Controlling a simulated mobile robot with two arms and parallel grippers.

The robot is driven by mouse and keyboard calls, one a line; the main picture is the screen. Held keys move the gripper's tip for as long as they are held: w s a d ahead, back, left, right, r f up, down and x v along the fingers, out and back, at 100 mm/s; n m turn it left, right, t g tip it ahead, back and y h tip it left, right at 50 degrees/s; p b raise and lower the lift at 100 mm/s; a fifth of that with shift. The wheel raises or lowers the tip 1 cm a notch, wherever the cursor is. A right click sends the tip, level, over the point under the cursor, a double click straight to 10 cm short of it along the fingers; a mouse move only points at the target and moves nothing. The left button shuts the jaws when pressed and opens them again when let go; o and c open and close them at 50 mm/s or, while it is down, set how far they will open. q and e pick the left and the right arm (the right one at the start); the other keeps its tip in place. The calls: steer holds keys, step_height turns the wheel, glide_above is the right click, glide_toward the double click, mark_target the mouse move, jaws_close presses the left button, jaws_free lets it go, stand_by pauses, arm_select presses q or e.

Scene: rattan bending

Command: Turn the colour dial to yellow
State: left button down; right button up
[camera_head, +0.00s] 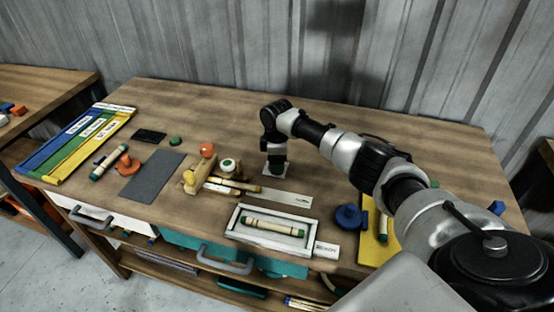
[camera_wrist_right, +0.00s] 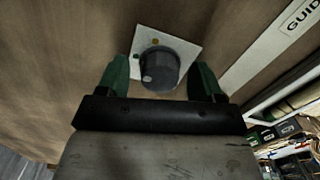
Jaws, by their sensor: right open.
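The colour dial (camera_wrist_right: 160,66) is a dark round knob on a pale square plate (camera_wrist_right: 191,49) in the right wrist view. A small yellowish dot shows on the plate at the knob's far side. A light spot sits on the knob's lower left. My right gripper (camera_wrist_right: 161,77) is open, with one green finger on each side of the knob; whether they touch it I cannot tell. In the head view my right gripper (camera_head: 277,166) points down over the plate (camera_head: 265,173) and hides the knob. My left gripper is not in view.
A white tray (camera_head: 235,222) with a rattan piece stands at the front. A pale strip (camera_head: 286,198) lies just in front of the dial. Wooden fixtures (camera_head: 196,176) and a dark grey mat (camera_head: 152,177) are to the left, a blue round object (camera_head: 349,217) to the right.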

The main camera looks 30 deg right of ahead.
steer(key=shift+c, duration=1.3)
steer(key=c, duration=0.7)
steer(key=shift+a+r+m+p, duration=0.15)
steer(key=shift+m+p, duration=0.15)
steer(key=shift+p, duration=0.15)
steer(key=shift+r+m+p, duration=0.1)
steer(key=shift+m+p, duration=0.9)
steer(key=m+p, duration=0.2)
steer(key=shift+m, duration=0.3)
steer(key=m+p, duration=0.2)
steer(key=m, duration=0.1)
steer(key=shift+a, duration=0.1)
arm_select(q)
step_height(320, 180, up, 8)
steer(key=p, duration=0.1)
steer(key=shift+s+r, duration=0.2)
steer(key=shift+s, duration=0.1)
arm_select(e)
steer(key=shift+m, duration=1.7)
arm_select(q)
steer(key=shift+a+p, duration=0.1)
steer(key=shift+p, duration=0.2)
